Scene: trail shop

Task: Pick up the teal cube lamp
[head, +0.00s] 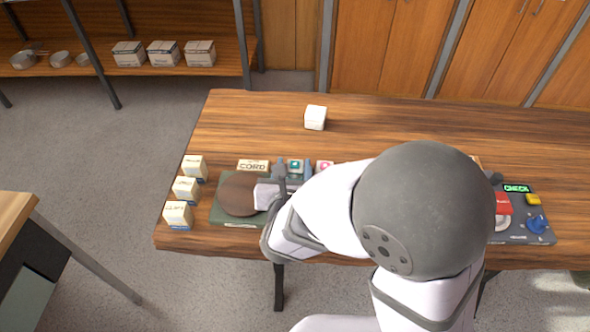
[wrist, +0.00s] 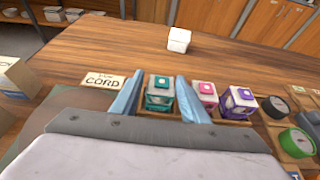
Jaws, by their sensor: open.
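The teal cube lamp (wrist: 160,93) stands upright in a row of small cube lamps, with a teal top and a pale button. In the head view it shows as a small teal-topped cube (head: 295,165). My gripper (wrist: 159,82) is open, with one blue finger on each side of the teal lamp in the wrist view. I cannot tell whether either finger touches it. A pink cube lamp (wrist: 206,94) stands just right of the right finger. A purple cube lamp (wrist: 238,101) stands further right. The lamps' lower parts are partly hidden by my gripper.
A CORD label (wrist: 104,81) lies left of the lamps. A white box (head: 316,117) stands alone behind them. Several small boxes line the table's left edge. Black and green rolls (wrist: 297,142) lie at the right. The table behind the lamps is mostly clear.

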